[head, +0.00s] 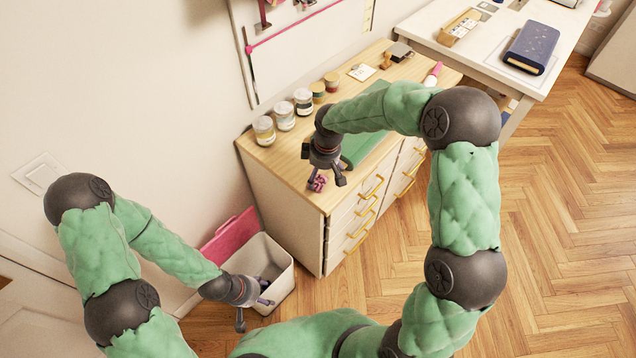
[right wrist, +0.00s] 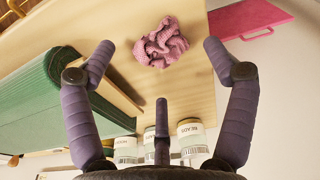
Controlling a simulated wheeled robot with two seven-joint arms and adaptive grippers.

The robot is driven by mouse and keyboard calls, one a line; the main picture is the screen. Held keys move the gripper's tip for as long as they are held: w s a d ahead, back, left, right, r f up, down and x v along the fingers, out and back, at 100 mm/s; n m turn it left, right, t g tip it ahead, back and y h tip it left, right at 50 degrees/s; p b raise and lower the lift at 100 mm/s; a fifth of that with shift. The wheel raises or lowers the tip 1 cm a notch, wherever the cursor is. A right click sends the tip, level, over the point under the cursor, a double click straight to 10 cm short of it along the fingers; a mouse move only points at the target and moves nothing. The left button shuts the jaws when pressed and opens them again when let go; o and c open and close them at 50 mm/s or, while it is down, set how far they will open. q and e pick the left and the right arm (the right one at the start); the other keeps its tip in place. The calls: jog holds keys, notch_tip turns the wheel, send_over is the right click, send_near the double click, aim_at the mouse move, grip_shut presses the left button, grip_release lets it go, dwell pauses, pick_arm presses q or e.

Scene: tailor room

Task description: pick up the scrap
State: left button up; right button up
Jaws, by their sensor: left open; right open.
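The scrap is a crumpled pink-purple piece of cloth (head: 318,183) near the front left corner of the wooden cabinet top. It also shows in the right wrist view (right wrist: 161,43), lying on the wood. My right gripper (head: 326,174) is open and empty, just above the scrap, partly covering it in the head view. In the right wrist view its fingers (right wrist: 158,58) are spread to either side of the scrap without holding it. My left gripper (head: 254,312) is open and empty, low at the left by the white bin.
A white bin (head: 284,284) stands left of the cabinet, with a pink board (head: 228,232) behind it. Several jars (head: 284,116) line the back of the cabinet top (head: 280,162). A white table (head: 484,55) stands beyond.

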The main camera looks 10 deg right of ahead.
aim_at(318, 180)
jog(key=f, duration=0.3)
jog(key=shift+w+a+f+b, duration=0.2)
jog(key=shift+a+f+b, duration=0.1)
jog(key=shift+f+b, duration=0.1)
jog(key=shift+r, duration=0.1)
jog(key=c, duration=0.7)
jog(key=shift+c, duration=0.2)
